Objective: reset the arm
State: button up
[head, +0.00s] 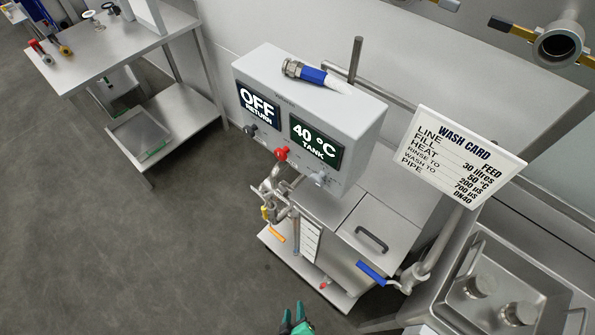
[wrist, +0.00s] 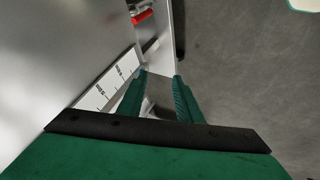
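My gripper (head: 294,312) shows at the bottom edge of the head view, only its green fingertips in sight. It is in front of the tank unit (head: 365,225) and low in the picture. In the wrist view my gripper (wrist: 160,76) has its two green fingers apart, with nothing seen held between them. A grey metal surface shows behind the gap. The white level scale (wrist: 110,88) is just left of the fingers, and a red part (wrist: 142,16) is beyond them. The rest of my arm is hidden in the head view.
The control box (head: 310,120) reads OFF and 40 °C. A blue-handled valve (head: 375,273) juts out at the tank's lower right. A sink (head: 505,290) is at lower right. A steel table (head: 115,45) stands at upper left. The floor at left is clear.

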jog(key=s+r+m+t, duration=0.1)
jog(key=r+m+t, duration=0.2)
jog(key=r, duration=1.2)
jog(key=s+d+r+m+t, duration=0.1)
jog(key=r+m+t, duration=0.3)
jog(key=r, duration=1.2)
jog(key=shift+s+r, duration=0.2)
jog(key=shift+s, duration=0.3)
jog(key=shift+d, duration=0.1)
jog(key=shift+w, duration=0.1)
